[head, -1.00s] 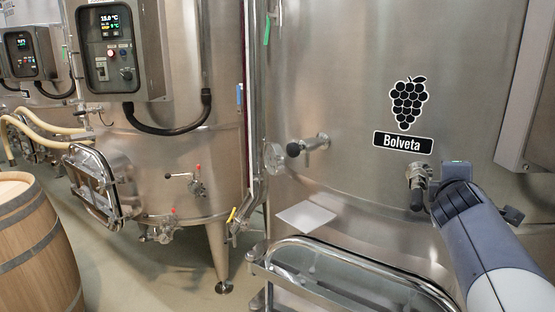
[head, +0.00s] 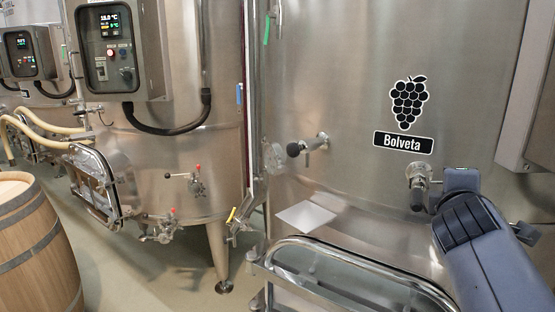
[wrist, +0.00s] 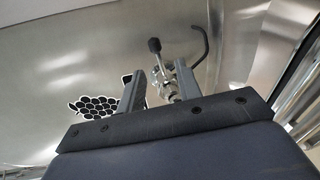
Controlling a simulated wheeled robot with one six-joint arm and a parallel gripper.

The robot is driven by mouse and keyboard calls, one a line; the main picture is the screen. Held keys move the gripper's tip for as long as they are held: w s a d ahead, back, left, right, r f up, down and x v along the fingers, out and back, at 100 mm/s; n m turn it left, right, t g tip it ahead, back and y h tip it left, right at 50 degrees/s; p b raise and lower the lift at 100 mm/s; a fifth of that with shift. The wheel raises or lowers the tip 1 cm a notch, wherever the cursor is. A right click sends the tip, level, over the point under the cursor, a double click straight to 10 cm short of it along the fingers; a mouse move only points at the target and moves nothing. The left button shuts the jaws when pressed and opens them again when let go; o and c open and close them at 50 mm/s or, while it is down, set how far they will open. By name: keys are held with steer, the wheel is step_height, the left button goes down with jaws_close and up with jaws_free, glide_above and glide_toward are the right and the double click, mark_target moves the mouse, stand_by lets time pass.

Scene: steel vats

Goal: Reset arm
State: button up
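My arm shows at the right of the head view, in front of the large steel vat (head: 340,90). In the wrist view the two fingers of my gripper (wrist: 159,76) stand apart with nothing held between them. Beyond the fingers is a valve (wrist: 165,80) with a black knob; whether it touches them is hard to tell, but a gap seems to show. A valve with a black handle (head: 417,185) shows just left of my wrist.
A black grape sticker (head: 408,104) and a Bolveta label (head: 403,142) are on the vat. A sampling tap (head: 307,147) sticks out further left. A steel-railed stand (head: 350,265) is below. A wooden barrel (head: 35,250) stands at far left.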

steer(key=x, duration=0.7)
steer(key=shift+w+d, duration=0.2)
steer(key=shift+w+r, duration=0.2)
steer(key=shift+s+a+r+n, duration=0.1)
steer(key=shift+r+n, duration=0.15)
steer(key=shift+n, duration=0.35)
steer(key=shift+f, duration=0.15)
